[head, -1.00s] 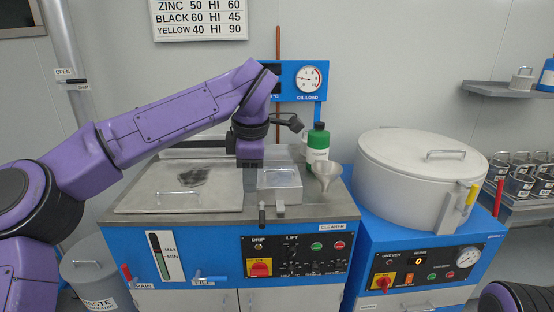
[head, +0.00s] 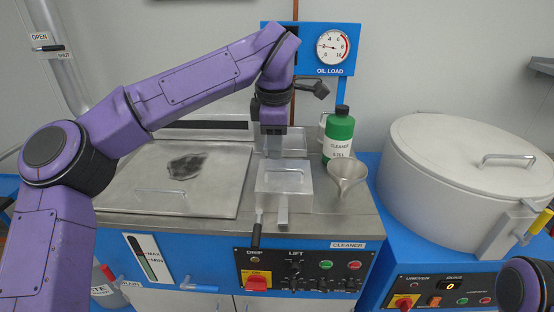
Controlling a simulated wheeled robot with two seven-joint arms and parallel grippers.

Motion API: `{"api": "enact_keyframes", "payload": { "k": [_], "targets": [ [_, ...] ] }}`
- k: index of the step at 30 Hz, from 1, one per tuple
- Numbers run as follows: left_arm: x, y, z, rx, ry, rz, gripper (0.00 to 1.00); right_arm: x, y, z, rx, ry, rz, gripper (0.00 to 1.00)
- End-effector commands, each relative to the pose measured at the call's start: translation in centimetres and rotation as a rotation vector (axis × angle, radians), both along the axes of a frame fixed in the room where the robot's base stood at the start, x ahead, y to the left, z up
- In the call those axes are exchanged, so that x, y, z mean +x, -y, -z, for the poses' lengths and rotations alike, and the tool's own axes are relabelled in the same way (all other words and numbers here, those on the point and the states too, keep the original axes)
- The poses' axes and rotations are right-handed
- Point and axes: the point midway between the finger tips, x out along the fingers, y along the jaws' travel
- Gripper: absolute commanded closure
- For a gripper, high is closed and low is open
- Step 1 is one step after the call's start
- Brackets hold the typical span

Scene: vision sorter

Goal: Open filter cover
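A small metal filter box (head: 284,190) with a light grey cover (head: 286,176) stands on the steel top of the blue cleaner machine. The cover looks flat on the box and has a small handle. My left gripper (head: 272,150) points down just behind the box, with its arm coming in from the left. Its fingertips are small and partly hidden, so I cannot tell whether they touch the cover or how far apart they are. Only a rounded purple part of my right arm shows at the bottom right; its gripper is out of view.
A green cleaner bottle (head: 339,135) and a metal funnel (head: 347,176) stand right of the box. A flat lid (head: 150,200) with a dark smudge lies to the left. A dark lever (head: 256,232) sticks out in front. A large round drum (head: 455,170) stands at right.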

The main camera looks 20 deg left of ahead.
Motion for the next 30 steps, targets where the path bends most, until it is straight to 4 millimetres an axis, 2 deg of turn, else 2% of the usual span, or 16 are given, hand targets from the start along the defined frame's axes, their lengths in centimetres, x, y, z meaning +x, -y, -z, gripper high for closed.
{"api": "enact_keyframes", "payload": {
  "k": [1, 3, 9, 19, 22, 23, 30],
  "targets": [
    [0.3, -0.1, 1.5, -0.001, -0.006, 0.001, 0.62, 0.0, 0.0, 0.1, 0.000, 0.000, 0.000, 0.57],
    [0.7, -0.2, 3.0, 0.000, -0.006, 0.001, 0.62, 0.0, 0.0, 0.1, 0.000, 0.000, 0.000, 0.57],
    [1.3, -0.4, 5.9, 0.000, -0.005, -0.003, 0.62, 0.1, 0.0, 0.1, 0.000, 0.001, 0.000, 0.57],
    [1.4, -0.6, 6.5, 0.000, -0.002, -0.004, 0.62, 0.1, 0.0, 0.1, 0.000, 0.001, 0.000, 0.57],
    [1.4, -0.6, 6.5, 0.000, -0.002, -0.004, 0.94, 0.1, 0.0, 0.1, 0.000, 0.001, 0.000, 0.57],
    [1.4, -0.6, 6.5, -0.001, -0.002, -0.005, 1.00, 0.1, 0.0, 0.1, 0.000, 0.001, 0.000, 0.57],
    [1.4, -0.6, 6.3, -0.002, -0.006, -0.006, 1.00, 0.1, 0.0, -0.1, 0.000, 0.001, 0.000, 0.57]
  ]
}}
